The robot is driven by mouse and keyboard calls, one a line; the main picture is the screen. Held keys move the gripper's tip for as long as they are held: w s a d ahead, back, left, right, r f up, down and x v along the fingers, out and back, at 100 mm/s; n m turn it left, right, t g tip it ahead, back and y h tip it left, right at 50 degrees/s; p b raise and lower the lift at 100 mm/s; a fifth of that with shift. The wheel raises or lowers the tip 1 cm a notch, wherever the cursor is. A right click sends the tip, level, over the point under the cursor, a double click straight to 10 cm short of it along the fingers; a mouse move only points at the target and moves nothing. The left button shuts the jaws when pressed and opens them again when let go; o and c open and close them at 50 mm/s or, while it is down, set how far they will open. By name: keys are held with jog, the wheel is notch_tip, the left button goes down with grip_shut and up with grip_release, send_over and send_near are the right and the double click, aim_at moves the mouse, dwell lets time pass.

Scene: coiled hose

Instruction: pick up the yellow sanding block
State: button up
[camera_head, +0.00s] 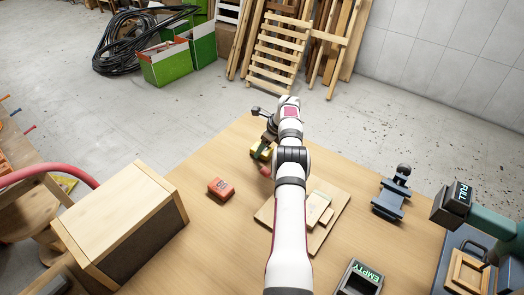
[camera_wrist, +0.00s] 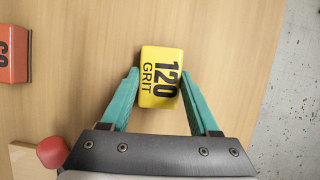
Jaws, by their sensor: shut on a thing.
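The yellow sanding block (camera_wrist: 160,77), marked "120 GRIT", sits between the two teal fingers of my gripper (camera_wrist: 160,80) in the wrist view. The fingers press on its left and right sides, and my gripper is shut on it. In the head view, the yellow block (camera_head: 258,153) shows small near the far edge of the table, partly hidden by my gripper (camera_head: 263,148). I cannot tell whether it touches the table or is slightly above it.
A red block (camera_head: 221,187) lies to the left on the table; it also shows in the wrist view (camera_wrist: 14,55). A wooden board (camera_head: 322,238) and a round red thing (camera_wrist: 52,152) are close by. A wooden box (camera_head: 115,235), a blue-grey tool (camera_head: 390,200) and an "EMPTY" holder (camera_head: 360,277) stand around.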

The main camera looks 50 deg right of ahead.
jog(key=r, duration=0.4)
jog(key=shift+s+d+r, duration=0.1)
jog(key=shift+s+r, duration=0.15)
jog(key=s+r, duration=0.2)
jog(key=s, duration=0.1)
jog(key=s+d+r, duration=0.1)
jog(key=s+r, duration=0.1)
jog(key=s, duration=0.2)
jog(key=s+r, duration=0.2)
jog(key=s, duration=0.2)
jog(key=shift+d+r, duration=0.25)
